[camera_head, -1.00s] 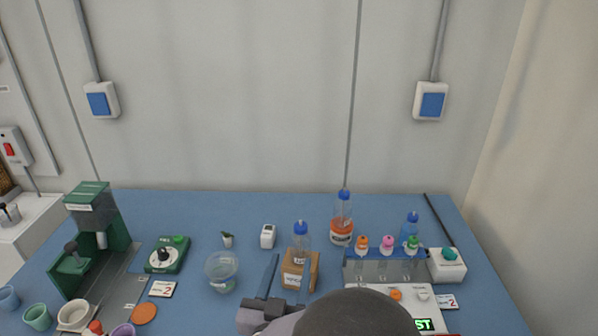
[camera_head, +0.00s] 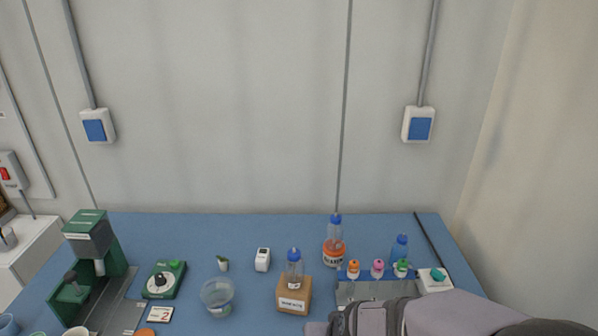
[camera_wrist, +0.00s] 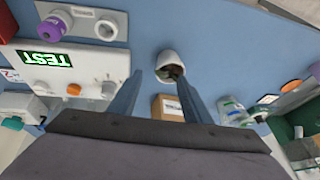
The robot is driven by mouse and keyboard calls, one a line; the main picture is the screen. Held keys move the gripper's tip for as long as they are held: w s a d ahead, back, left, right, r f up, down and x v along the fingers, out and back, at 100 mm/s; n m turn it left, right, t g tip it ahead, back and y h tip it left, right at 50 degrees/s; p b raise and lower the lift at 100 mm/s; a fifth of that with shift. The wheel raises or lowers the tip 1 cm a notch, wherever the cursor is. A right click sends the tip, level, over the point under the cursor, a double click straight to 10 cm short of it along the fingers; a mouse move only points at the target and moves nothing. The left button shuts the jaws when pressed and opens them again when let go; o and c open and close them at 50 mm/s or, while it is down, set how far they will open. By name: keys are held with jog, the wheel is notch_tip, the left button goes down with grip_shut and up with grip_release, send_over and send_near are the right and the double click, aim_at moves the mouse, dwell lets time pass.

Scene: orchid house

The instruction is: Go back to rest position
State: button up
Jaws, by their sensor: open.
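My gripper (camera_wrist: 160,82) is open in the wrist view, with its two blue fingers apart and nothing held between them. A white pot with dark contents (camera_wrist: 170,62) shows just beyond the fingertips, apart from them as far as I can tell. In the head view my grey wrist and arm cross the bottom right of the picture, and the fingertips there cannot be made out clearly.
A cardboard block (camera_head: 293,299) holding a blue-capped bottle (camera_head: 294,267) stands close to my gripper. A rack with several coloured caps (camera_head: 377,290) is partly behind my arm. A clear bowl (camera_head: 217,297) and green dial device (camera_head: 165,280) stand left. A TEST display (camera_wrist: 45,59) shows.

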jog(key=s+d+r+g+h+p, duration=0.1)
jog(key=s+d+g, duration=0.3)
jog(key=s+d, duration=0.5)
jog(key=shift+s+d+r+h, duration=0.15)
jog(key=shift+s+r+h, duration=0.25)
jog(key=shift+s, duration=0.25)
